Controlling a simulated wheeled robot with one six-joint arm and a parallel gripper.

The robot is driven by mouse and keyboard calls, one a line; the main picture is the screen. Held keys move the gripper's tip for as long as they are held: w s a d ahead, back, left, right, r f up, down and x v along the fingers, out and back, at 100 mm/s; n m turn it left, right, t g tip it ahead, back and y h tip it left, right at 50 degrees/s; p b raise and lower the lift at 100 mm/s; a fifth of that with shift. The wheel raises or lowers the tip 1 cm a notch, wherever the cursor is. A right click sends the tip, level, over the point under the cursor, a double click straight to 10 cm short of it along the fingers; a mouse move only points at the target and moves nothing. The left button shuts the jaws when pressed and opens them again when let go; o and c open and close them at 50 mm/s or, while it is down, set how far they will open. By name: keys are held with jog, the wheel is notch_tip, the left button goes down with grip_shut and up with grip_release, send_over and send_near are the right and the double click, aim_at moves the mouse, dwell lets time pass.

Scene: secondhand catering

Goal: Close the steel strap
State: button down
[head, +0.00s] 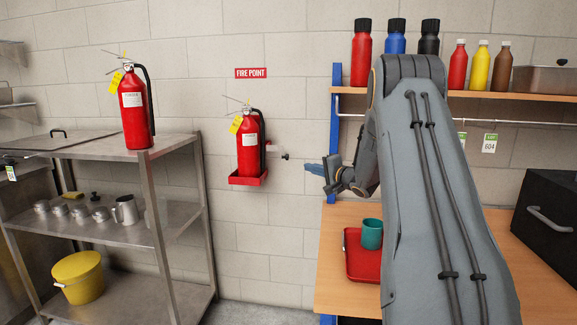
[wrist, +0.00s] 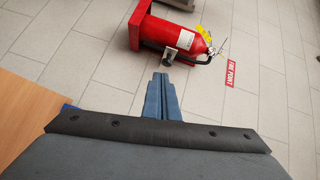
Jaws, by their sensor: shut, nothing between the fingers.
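A red fire extinguisher (head: 248,152) stands upright in a red wall bracket (head: 248,179) below the fire point sign. The steel strap (head: 274,149) sticks out to the right of the extinguisher, ending in a dark knob (head: 285,157); it does not appear to wrap the front of the cylinder. In the wrist view the extinguisher (wrist: 176,35) appears sideways, with the strap's knob end (wrist: 168,57) just beyond my fingertips. My gripper (head: 308,168) has its blue fingers together and empty, pointing left, a little right of the knob. In the wrist view the shut fingers (wrist: 160,76) look apart from it.
A steel shelf unit (head: 172,150) with a second extinguisher (head: 134,110) on top stands at left. At right is a wooden bench (head: 335,225) with a blue upright (head: 332,130), a red tray (head: 352,262) and a teal cup (head: 372,234).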

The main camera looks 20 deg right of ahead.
jog(key=w+a+y+p, duration=0.2)
jog(key=w+a+p, duration=0.1)
jog(key=w, duration=0.7)
jog(key=shift+w+a+m, duration=0.3)
jog(key=shift+w+a, duration=0.1)
jog(key=shift+a, duration=0.2)
jog(key=shift+t, duration=0.3)
